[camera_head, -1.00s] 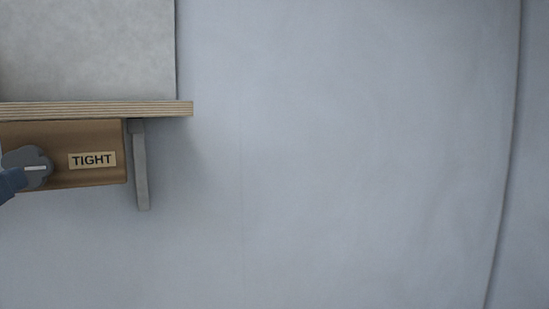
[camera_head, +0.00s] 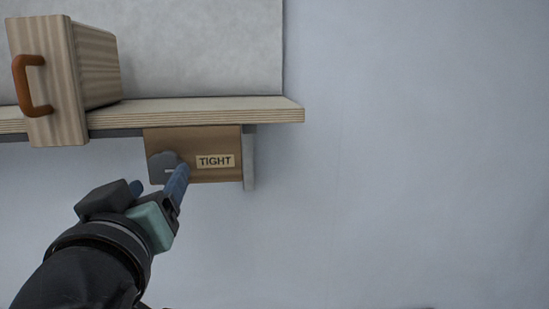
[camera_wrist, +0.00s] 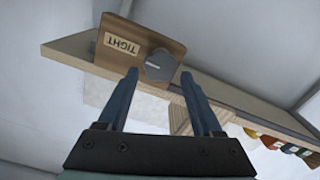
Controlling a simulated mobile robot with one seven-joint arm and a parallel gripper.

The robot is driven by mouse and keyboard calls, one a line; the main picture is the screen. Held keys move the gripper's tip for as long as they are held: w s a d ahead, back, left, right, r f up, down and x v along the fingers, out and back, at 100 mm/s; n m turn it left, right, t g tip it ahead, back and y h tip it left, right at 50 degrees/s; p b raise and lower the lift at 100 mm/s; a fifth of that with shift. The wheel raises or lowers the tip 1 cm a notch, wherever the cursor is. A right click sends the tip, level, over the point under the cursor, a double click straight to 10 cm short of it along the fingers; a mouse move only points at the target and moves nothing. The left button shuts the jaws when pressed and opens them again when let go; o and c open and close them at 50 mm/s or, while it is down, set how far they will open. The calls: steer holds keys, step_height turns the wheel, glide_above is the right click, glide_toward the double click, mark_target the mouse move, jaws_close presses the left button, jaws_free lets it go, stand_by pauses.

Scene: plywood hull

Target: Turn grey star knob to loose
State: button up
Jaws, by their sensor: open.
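The grey star knob (camera_head: 161,165) sits on a brown wooden panel (camera_head: 217,140) under the shelf, left of the label TIGHT (camera_head: 215,161). In the head view my gripper (camera_head: 163,187) partly covers the knob. In the wrist view the knob (camera_wrist: 160,65) shows whole, with a pale line on its face pointing at the TIGHT label (camera_wrist: 122,46). My gripper (camera_wrist: 160,82) is open, its two blue fingers apart and empty. The knob lies just beyond the fingertips, roughly between them. I cannot tell whether a finger touches it.
A plywood shelf (camera_head: 262,106) runs above the panel. A wooden drawer or box with an orange handle (camera_head: 32,86) stands out at the left. A grey bracket (camera_head: 249,158) is right of the panel. Several coloured objects (camera_wrist: 285,145) line the shelf's far end. The wall at right is clear.

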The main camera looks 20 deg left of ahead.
mark_target(165, 171)
steer(key=shift+x, duration=2.05)
steer(key=c, duration=1)
